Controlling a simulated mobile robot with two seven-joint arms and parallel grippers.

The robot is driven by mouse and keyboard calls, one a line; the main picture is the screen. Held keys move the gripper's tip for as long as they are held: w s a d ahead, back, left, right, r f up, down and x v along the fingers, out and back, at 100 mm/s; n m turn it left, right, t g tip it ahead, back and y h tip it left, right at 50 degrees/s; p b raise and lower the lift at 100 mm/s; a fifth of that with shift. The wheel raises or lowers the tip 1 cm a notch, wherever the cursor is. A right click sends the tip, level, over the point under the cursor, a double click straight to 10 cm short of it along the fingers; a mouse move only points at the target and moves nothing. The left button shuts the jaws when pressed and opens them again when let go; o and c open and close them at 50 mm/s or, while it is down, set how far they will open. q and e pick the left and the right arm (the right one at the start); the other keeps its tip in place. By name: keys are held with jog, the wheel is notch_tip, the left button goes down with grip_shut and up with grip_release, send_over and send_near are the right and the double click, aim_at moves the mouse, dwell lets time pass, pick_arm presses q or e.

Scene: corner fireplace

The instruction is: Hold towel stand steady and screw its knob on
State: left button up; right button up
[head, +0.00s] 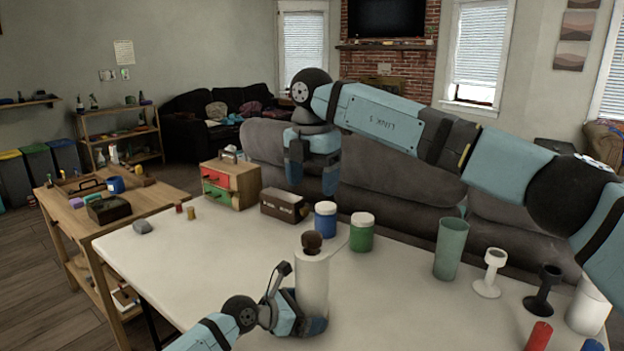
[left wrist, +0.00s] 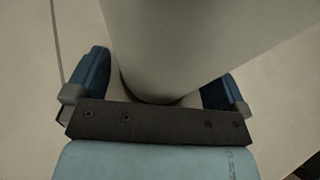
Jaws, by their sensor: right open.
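The towel stand (head: 312,285) is upright near the front of the white table, with a white roll around it. The brown knob (head: 312,240) sits at its top; whether it is threaded on cannot be told. My left gripper (head: 298,322) is low at the stand, its fingers on either side. In the left wrist view the pale roll (left wrist: 175,45) fills the space between the two blue fingers, which appear to press on it. My right gripper (head: 313,188) points down, open and empty, above the knob in the picture and apart from it.
A blue-labelled jar (head: 325,222) and a green jar (head: 361,232) stand behind the stand. A brown box (head: 284,205) and a small drawer cabinet (head: 232,182) are farther left. A green tumbler (head: 449,249) and white cup (head: 490,273) stand right. The table's left front is clear.

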pick_arm(q)
jog(key=p+v, duration=0.3)
jog(key=v, duration=1)
jog(key=shift+s+a+p, duration=0.15)
jog(key=shift+a+p, duration=0.2)
jog(key=shift+p, duration=0.05)
jog(key=shift+r, duration=0.15)
